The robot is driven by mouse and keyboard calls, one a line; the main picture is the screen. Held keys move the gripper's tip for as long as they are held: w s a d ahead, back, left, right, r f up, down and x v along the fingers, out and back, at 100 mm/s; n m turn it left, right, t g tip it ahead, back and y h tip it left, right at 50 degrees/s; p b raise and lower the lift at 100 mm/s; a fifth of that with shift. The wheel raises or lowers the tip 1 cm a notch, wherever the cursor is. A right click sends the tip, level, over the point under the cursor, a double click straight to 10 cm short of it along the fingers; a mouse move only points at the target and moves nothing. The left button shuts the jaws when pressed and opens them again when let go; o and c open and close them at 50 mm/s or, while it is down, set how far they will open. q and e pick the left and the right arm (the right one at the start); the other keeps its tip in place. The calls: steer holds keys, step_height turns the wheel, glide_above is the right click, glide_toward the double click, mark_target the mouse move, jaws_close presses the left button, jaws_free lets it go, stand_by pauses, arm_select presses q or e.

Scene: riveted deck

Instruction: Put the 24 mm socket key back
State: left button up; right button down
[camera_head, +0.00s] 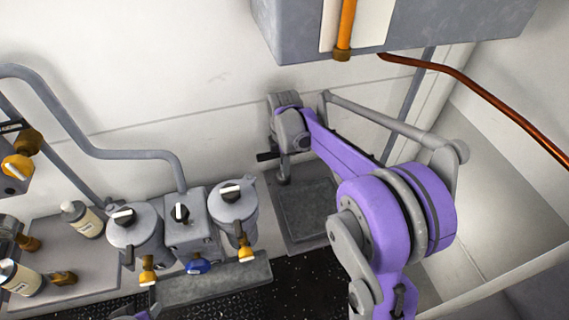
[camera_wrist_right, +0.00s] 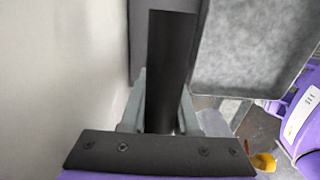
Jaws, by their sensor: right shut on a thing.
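My right gripper (camera_head: 284,178) hangs at the end of the purple arm, in front of the white wall and above a grey square plate or tray. In the right wrist view, the right gripper (camera_wrist_right: 160,112) has its two grey fingers on either side of a dark, straight bar, which I take to be the socket key (camera_wrist_right: 172,60). The key also shows in the head view as a short black piece (camera_head: 267,156) sticking out left of the gripper.
The grey tray (camera_head: 312,232) lies below the right gripper. Left of it stand grey canisters (camera_head: 135,235) with black knobs and yellow valves. A grey box (camera_head: 420,35) overhangs above. A grey pipe (camera_head: 120,153) runs along the wall at left, a copper pipe (camera_head: 490,105) at right.

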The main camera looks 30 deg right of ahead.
steer(key=shift+f, duration=0.2)
steer(key=c, duration=0.7)
jaws_free()
steer(key=shift+o, duration=0.2)
steer(key=shift+r, duration=0.15)
step_height(320, 180, up, 8)
steer(key=shift+s+f, duration=0.1)
steer(key=shift+f, duration=0.05)
